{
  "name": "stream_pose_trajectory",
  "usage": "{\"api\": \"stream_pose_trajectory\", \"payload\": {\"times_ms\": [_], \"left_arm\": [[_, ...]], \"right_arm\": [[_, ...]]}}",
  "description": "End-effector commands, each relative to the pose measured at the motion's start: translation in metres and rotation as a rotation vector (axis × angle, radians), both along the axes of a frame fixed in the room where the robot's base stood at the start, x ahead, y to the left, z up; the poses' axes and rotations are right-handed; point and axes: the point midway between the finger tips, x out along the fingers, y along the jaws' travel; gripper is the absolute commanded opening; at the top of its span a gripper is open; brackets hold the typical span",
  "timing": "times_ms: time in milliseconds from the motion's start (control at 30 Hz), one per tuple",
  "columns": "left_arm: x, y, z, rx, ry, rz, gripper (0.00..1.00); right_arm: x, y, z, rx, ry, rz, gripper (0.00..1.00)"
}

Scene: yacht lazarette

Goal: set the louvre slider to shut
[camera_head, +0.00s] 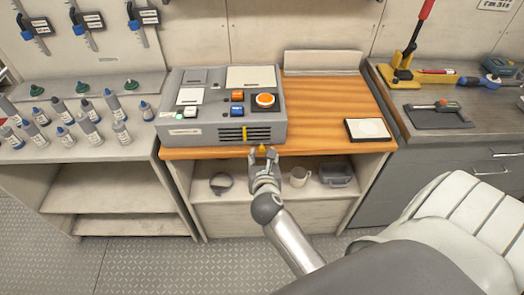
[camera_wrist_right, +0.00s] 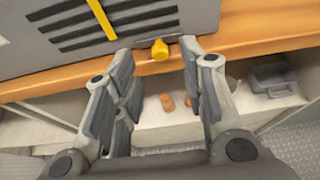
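A grey control box (camera_head: 196,78) sits on the wooden bench top. Its front face has dark louvre slots (camera_head: 231,134) with an upright yellow strip across them. A small yellow slider knob (camera_head: 262,148) sticks out low on the front, right of the strip; it also shows in the right wrist view (camera_wrist_right: 160,50). My right gripper (camera_head: 263,155) is open and empty in front of the knob. In the wrist view its fingers (camera_wrist_right: 162,66) stand either side of the knob's line, with the knob just beyond the tips. My left gripper is not in view.
The box top has an orange round button (camera_head: 264,100) and several coloured switches. The wooden bench edge (camera_head: 330,146) runs just below the box. Bottles (camera_head: 88,110) stand on the left bench.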

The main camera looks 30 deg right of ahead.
Motion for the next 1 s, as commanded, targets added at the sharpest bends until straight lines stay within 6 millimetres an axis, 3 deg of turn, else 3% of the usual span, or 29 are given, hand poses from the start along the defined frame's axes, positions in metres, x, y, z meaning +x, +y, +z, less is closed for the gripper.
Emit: {"api": "stream_pose_trajectory", "payload": {"times_ms": [300, 633, 933, 1000], "left_arm": [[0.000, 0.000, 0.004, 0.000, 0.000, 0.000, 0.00], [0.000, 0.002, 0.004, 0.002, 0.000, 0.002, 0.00], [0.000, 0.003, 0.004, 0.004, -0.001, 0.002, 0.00], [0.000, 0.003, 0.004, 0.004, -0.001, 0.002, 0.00]], "right_arm": [[0.029, -0.018, -0.013, -0.001, 0.000, 0.000, 0.38], [0.031, -0.019, -0.015, -0.001, 0.000, 0.000, 0.38], [0.031, -0.019, -0.015, -0.001, 0.000, 0.000, 0.01], [0.031, -0.019, -0.015, -0.001, 0.000, 0.000, 0.00]]}}
